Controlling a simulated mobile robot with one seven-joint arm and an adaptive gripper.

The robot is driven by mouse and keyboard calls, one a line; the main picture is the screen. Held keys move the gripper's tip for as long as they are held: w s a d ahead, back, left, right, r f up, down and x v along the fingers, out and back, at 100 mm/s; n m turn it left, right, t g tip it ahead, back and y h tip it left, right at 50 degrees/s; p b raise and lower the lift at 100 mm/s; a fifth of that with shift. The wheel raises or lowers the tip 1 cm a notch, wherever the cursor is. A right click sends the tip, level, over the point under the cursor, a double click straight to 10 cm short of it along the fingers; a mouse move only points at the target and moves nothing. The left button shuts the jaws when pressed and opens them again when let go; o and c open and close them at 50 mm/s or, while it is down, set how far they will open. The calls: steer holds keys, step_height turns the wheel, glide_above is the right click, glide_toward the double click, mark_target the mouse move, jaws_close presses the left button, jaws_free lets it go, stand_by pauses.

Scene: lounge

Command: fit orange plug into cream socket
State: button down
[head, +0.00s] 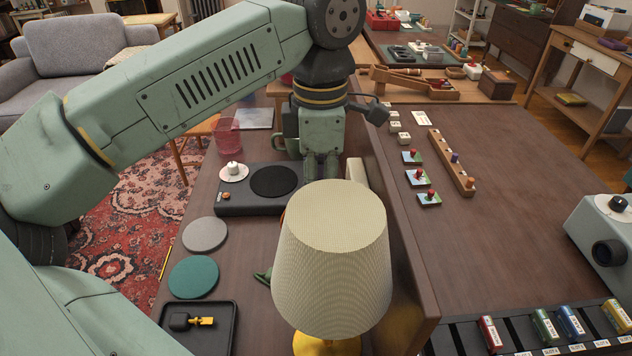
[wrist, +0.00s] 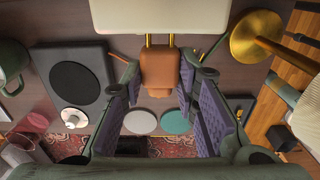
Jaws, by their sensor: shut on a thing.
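The orange plug (wrist: 160,68) sits between the purple-padded fingers of my gripper (wrist: 159,80), which is shut on it. Its two gold prongs point toward the cream socket (wrist: 158,14) at the top of the wrist view. The prongs reach the socket's edge in the picture; I cannot tell whether they touch it or enter it. In the head view my gripper (head: 322,165) points down behind the lamp. The cream socket (head: 356,174) shows only partly there, beside the gripper, and the lampshade hides the area around the plug.
A table lamp (head: 335,255) stands close in front; its gold base (wrist: 256,38) is right of the socket. A dark turntable (head: 230,207) lies left, with grey (head: 205,234) and teal (head: 194,277) discs nearer. A black tray (head: 222,340) holds a yellow-and-black item.

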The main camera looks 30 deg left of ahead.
steer(key=shift+w+d, duration=0.5)
steer(key=shift+d, duration=0.2)
steer(key=c, duration=1.2)
jaws_free()
steer(key=shift+r+p, duration=2.1)
steer(key=shift+r, duration=0.9)
